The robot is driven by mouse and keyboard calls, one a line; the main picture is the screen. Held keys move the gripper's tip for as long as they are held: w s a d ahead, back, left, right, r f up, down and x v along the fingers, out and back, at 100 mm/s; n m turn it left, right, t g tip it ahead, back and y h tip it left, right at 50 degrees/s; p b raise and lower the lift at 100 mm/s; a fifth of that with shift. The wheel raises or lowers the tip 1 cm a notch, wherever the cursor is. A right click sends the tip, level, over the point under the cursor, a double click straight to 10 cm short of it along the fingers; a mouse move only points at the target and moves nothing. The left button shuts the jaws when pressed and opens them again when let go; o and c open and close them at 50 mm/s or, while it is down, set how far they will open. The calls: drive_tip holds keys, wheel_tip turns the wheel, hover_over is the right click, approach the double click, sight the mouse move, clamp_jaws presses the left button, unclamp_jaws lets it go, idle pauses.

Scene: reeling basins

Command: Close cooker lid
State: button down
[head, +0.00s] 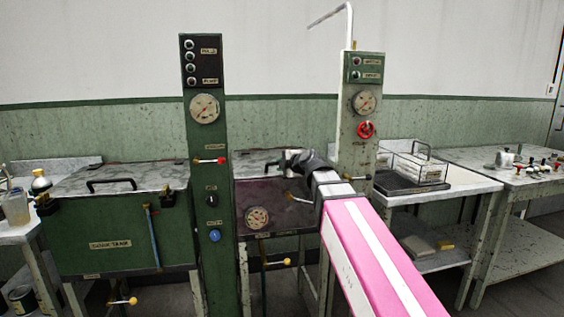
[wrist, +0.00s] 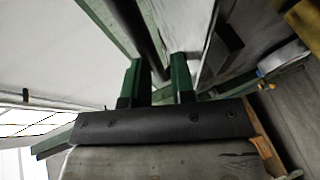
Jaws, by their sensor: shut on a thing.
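The middle tank (head: 275,208) is a dark, stained box with a round gauge on its front. Its grey lid (head: 250,162) looks flat on top, but whether it sits fully down is hard to tell. My gripper (head: 288,160) is at the lid's top, and its fingers are small and dark in the head view. In the wrist view my gripper's two green fingers (wrist: 158,82) are shut on a black bar (wrist: 143,35), which looks like the lid's handle. My gripper and arm hide the right part of the lid.
A green tank (head: 120,235) with a grey lid and black handle (head: 111,184) stands left. A green control column (head: 207,175) stands between the tanks, and a paler gauge column (head: 358,130) stands behind right. Tables with a wire rack (head: 418,166) stand further right.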

drive_tip(key=shift+s+f+g, duration=0.2)
drive_tip(key=shift+f+g, duration=0.1)
drive_tip(key=shift+f, duration=0.5)
drive_tip(key=c, duration=1.4)
unclamp_jaws()
drive_tip(key=shift+d, duration=0.1)
drive_tip(key=v, duration=1.1)
drive_tip(key=shift+r, duration=0.35)
drive_tip(key=shift+w, duration=0.1)
